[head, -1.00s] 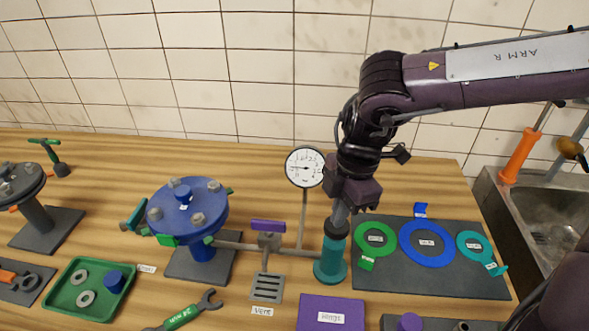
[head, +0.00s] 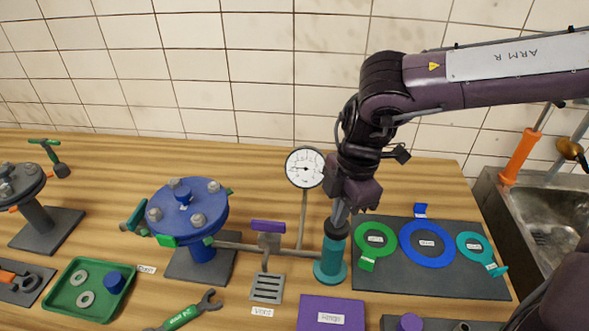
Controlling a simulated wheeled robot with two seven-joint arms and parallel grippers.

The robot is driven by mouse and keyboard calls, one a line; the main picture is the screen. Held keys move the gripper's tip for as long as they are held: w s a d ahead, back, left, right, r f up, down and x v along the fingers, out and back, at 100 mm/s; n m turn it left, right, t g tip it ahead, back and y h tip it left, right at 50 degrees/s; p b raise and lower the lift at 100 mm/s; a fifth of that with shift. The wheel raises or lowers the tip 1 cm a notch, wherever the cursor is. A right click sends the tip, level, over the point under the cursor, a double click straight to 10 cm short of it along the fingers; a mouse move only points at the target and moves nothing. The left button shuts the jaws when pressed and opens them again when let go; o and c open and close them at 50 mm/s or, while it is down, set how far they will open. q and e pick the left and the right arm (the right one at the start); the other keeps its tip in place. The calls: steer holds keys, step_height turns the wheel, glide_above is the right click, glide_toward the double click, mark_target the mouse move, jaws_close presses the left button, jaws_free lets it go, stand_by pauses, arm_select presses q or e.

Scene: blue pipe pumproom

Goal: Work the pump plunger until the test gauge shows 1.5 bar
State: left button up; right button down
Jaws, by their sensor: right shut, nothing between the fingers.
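The teal hand pump (head: 331,262) stands upright on the wooden bench. My right gripper (head: 338,222) is directly above it, pointing down, its fingers shut at the dark plunger top (head: 337,229). The fingertips are partly merged with the plunger top in the picture, with nothing seen between them. The test gauge (head: 305,168) is a white dial on a grey post behind and left of the pump. Its needle lies roughly level; the exact reading is too small to tell. A grey pipe joins the pump to the blue flange (head: 188,205). My left gripper is not in view.
A purple-handled valve (head: 268,227) sits on the pipe, with a grey vent grate (head: 267,288) in front. A dark mat with ring gaskets (head: 430,280) lies right of the pump. A green tray (head: 62,290) and a green wrench (head: 183,317) lie front left.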

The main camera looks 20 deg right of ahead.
step_height(320, 180, up, 8)
steer(key=p, duration=0.4)
steer(key=shift+p, duration=0.4)
